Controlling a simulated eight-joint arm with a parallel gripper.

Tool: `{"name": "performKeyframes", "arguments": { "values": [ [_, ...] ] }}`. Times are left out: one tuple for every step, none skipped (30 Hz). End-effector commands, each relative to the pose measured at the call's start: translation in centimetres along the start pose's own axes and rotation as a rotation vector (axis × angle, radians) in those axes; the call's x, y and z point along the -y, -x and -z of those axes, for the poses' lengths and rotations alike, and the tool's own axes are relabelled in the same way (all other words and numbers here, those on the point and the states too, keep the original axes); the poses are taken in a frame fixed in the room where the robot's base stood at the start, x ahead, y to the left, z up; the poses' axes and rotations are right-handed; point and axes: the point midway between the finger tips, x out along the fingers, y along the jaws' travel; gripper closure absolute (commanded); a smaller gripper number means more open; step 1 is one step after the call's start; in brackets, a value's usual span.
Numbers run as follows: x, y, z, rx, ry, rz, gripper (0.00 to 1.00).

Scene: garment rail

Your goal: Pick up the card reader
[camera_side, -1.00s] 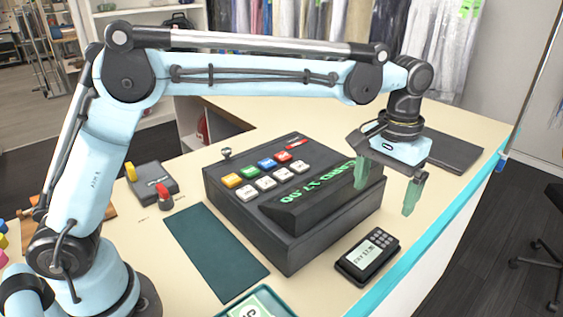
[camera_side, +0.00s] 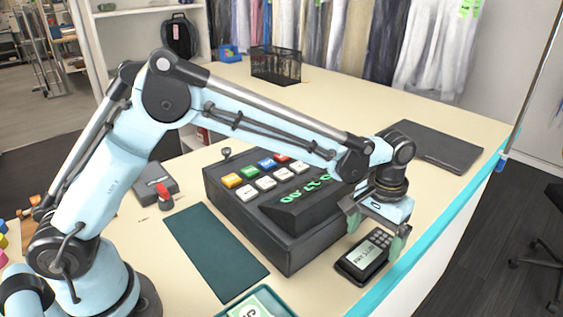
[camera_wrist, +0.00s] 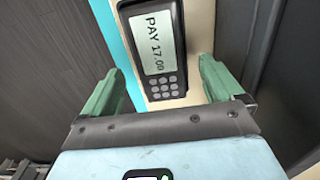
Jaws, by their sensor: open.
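The card reader (camera_side: 362,258) is a small black device with a pale screen and a keypad. It lies on the counter close to the front edge, right of the cash register. In the wrist view the card reader (camera_wrist: 158,48) shows "PAY 17.00", with its keypad end pointing toward my gripper. My gripper (camera_side: 376,236) is open and points down just above the reader. In the wrist view its two green fingers (camera_wrist: 160,85) are spread to either side of the keypad end, with nothing between them held. Whether a finger touches the reader cannot be told.
The dark cash register (camera_side: 290,215) stands close on the left of the reader. The counter's turquoise edge (camera_side: 440,235) runs close on the right. A green mat (camera_side: 215,252), a money tray (camera_side: 255,302) and a dark flat pad (camera_side: 430,145) also lie on the counter.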

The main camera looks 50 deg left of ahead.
Motion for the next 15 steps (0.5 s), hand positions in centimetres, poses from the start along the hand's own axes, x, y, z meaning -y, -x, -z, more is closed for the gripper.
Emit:
{"name": "performKeyframes", "arguments": {
  "values": [
    [-0.1, -0.8, 0.0, 0.000, 0.000, 0.000, 0.06],
    [-0.1, -1.2, 0.0, 0.000, 0.000, 0.000, 0.06],
    [-0.1, -1.7, 0.0, -0.001, 0.000, -0.001, 0.06],
    [-0.1, -2.0, 0.0, -0.001, -0.001, -0.001, 0.06],
    [-0.1, -2.2, 0.0, -0.001, -0.001, -0.002, 0.06],
    [-0.1, -2.5, 0.0, -0.001, -0.001, -0.002, 0.06],
    [0.0, -2.6, 0.0, -0.001, -0.001, -0.002, 0.06],
    [0.0, -2.7, 0.0, -0.001, -0.001, -0.002, 0.06],
    [0.0, -2.8, 0.0, -0.001, -0.001, -0.002, 0.06],
    [0.0, -2.8, 0.0, -0.002, -0.001, -0.002, 0.06],
    [0.0, -2.8, 0.0, -0.001, -0.001, -0.002, 0.06],
    [0.0, -2.7, 0.0, -0.001, -0.001, -0.002, 0.06],
    [0.0, -2.7, 0.0, -0.001, -0.001, -0.002, 0.06],
    [0.0, -2.7, 0.0, -0.001, -0.001, -0.002, 0.06],
    [0.0, -2.7, 0.0, -0.001, -0.001, -0.002, 0.11]
  ]
}}
